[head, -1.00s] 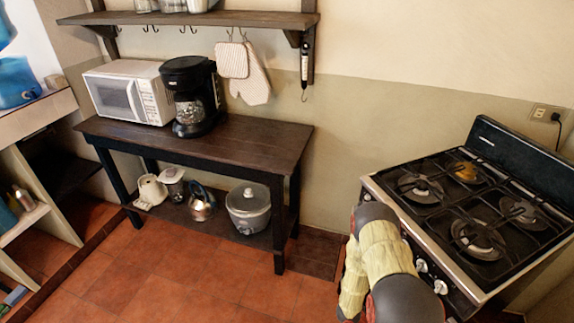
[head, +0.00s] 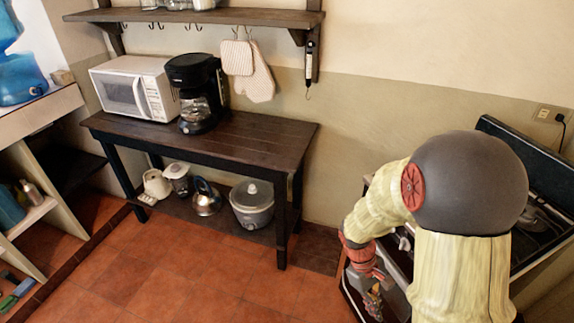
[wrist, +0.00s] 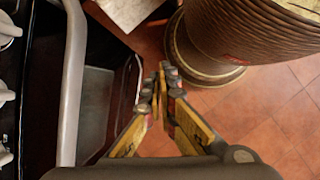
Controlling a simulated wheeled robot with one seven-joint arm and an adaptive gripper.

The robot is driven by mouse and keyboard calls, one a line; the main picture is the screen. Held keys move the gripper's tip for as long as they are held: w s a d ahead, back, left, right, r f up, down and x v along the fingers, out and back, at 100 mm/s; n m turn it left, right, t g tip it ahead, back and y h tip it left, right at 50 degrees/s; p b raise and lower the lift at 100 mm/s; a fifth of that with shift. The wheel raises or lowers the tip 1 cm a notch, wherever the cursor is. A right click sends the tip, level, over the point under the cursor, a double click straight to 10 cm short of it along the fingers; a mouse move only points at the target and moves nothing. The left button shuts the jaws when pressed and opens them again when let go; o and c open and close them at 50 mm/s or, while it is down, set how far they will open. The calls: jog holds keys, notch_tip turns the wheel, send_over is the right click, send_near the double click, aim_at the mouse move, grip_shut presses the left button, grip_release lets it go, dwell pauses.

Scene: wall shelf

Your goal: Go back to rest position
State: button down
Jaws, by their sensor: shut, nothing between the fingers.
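My gripper (head: 372,299) hangs low at the front of the stove, at the end of my bent arm in the head view. In the wrist view my gripper (wrist: 166,76) has its yellow-and-grey fingers together, with nothing held. The fingers point over the tiled floor, beside the stove front. My arm hides much of the stove (head: 552,180) in the head view.
The stove's long grey handle (wrist: 73,80) and knobs (wrist: 5,95) are close left of the gripper in the wrist view. A dark table (head: 250,137) holds a microwave (head: 125,85) and a coffee maker (head: 195,90). Red tiled floor (head: 190,270) in front is clear.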

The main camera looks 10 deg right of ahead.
jog(key=a+r+m+t+y+p, duration=0.1)
jog(key=a+r+t, duration=0.2)
jog(key=r, duration=0.7)
jog(key=s+a+r+m+t+p, duration=0.1)
jog(key=a+r+t, duration=0.2)
jog(key=a+r, duration=0.3)
jog(key=a+r+m+t+y+p, duration=0.1)
jog(key=a+r+t, duration=0.3)
jog(key=r, duration=1.1)
jog(key=shift+s+a+r+m+y+p, duration=0.3)
jog(key=shift+a+r+m, duration=0.1)
jog(key=shift+m, duration=0.1)
